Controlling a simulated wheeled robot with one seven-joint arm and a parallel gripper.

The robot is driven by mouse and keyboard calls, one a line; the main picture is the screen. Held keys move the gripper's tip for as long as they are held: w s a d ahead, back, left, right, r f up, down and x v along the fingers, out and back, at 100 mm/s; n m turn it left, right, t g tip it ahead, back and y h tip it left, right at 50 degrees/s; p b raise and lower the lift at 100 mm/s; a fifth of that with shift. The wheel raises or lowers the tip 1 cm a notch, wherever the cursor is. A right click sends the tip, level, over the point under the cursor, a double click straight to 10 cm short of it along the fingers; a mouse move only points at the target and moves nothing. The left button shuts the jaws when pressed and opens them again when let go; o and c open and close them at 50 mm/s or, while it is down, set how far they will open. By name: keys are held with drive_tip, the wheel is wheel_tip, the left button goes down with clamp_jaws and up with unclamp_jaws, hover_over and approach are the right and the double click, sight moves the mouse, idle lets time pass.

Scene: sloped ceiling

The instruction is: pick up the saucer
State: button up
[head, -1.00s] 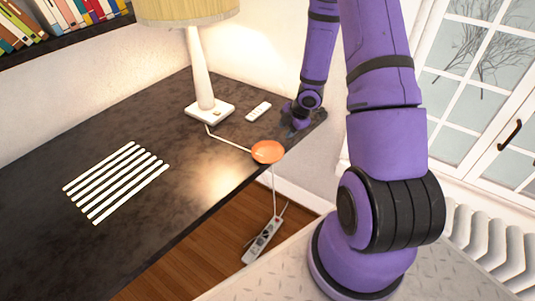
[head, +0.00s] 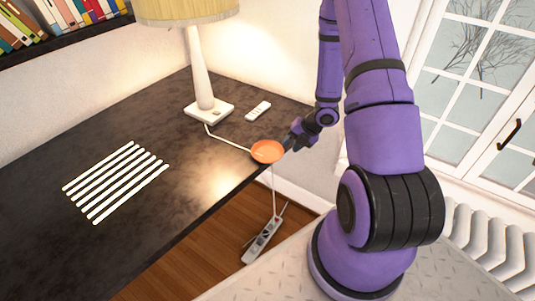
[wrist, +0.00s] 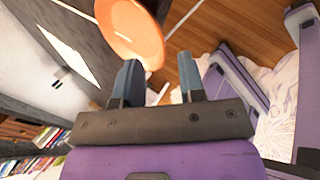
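The orange saucer (head: 267,151) lies on the dark desk (head: 130,200), close to its front edge and over the lamp cord. It also shows at the top of the wrist view (wrist: 130,28). My gripper (head: 289,143) is at the saucer's right side, near the desk corner. In the wrist view, my gripper's two fingers (wrist: 159,64) are apart with nothing held between them. The left fingertip overlaps the saucer's near rim in that view. I cannot tell whether it touches.
A lamp (head: 203,80) and a white remote-like object (head: 258,111) stand behind the saucer. Several white strips (head: 115,182) lie on the left of the desk. A power strip (head: 262,241) is below the front edge. A bookshelf (head: 60,35) is at upper left.

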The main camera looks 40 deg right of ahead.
sight(271, 151)
drive_tip(key=shift+x, duration=2.6)
drive_tip(key=shift+a, duration=0.1)
clamp_jaws()
